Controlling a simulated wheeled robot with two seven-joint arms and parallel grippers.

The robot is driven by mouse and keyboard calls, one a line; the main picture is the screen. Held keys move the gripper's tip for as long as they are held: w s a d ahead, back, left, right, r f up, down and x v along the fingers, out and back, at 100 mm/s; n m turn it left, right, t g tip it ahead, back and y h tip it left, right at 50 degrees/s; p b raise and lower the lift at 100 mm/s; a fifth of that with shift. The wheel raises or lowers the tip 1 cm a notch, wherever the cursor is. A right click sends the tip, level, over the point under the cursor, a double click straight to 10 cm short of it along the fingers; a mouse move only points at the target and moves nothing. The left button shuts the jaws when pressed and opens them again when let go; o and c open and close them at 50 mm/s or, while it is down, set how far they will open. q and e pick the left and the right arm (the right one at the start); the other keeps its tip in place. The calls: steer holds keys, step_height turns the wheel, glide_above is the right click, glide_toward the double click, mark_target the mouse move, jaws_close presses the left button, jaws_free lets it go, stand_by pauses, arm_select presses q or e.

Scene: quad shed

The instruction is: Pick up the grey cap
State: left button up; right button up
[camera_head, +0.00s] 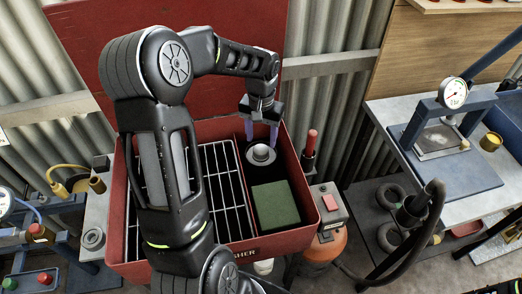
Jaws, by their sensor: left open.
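The grey cap (261,154) is a round piece with a raised centre, at the back right inside the red bin, in the compartment beside the wire rack. My left gripper (262,138) comes down from above with its purple fingers open, just over and behind the cap. I cannot tell whether the fingers touch it. My left arm crosses the middle of the view and hides part of the bin. My right gripper is not in view.
A green block (276,205) lies in front of the cap in the red bin (310,207). The bin's raised red lid stands behind. A wire rack (226,190) fills the left part. A red-handled tool (310,145) stands just outside the right wall.

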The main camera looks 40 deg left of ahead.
mark_target(261, 147)
arm_select(q)
steer(key=shift+f+p, duration=0.7)
steer(key=shift+f, duration=1.95)
steer(key=c, duration=1.2)
steer(key=shift+o, duration=0.2)
steer(key=shift+r+b, duration=0.75)
steer(key=shift+r, duration=4.35)
